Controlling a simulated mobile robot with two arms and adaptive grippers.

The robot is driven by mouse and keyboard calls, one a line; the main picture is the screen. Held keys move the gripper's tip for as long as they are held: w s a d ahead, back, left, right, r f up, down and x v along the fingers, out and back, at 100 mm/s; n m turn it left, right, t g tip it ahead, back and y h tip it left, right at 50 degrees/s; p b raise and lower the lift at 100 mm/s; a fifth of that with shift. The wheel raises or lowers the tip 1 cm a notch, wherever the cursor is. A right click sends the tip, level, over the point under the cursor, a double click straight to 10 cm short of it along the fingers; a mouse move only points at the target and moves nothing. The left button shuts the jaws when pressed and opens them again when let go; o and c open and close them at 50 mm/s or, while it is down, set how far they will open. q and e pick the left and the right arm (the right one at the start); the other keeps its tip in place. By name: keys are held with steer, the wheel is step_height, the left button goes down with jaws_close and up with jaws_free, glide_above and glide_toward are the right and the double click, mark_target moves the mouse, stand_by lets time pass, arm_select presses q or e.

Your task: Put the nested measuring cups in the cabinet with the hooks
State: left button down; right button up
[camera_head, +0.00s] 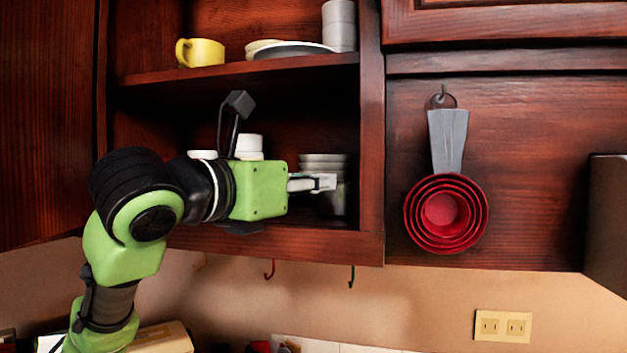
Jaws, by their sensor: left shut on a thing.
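My left gripper (322,183) reaches from the left into the lower compartment of the open cabinet (372,140). Its fingers are shut at a stack of nested silver-grey cups (324,160), near the right inner wall. The fingers cover part of the stack, and whether it rests on the shelf is hard to tell. A set of nested red measuring cups (444,211) with a grey handle hangs from a hook on the wood panel right of the opening, apart from my gripper. My right gripper is out of view.
The upper shelf (235,72) holds a yellow mug (200,52), plates (291,49) and a grey cup stack (339,25). White dishes (249,146) stand behind my gripper. An open door (45,120) is at left. The right wall and divider leave little room beside the fingers.

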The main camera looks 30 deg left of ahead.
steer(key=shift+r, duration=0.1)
arm_select(q)
steer(key=shift+f, duration=0.2)
steer(key=c, duration=2.2)
jaws_free()
steer(key=shift+f, duration=0.1)
steer(key=shift+c, duration=0.2)
steer(key=shift+o, duration=1.3)
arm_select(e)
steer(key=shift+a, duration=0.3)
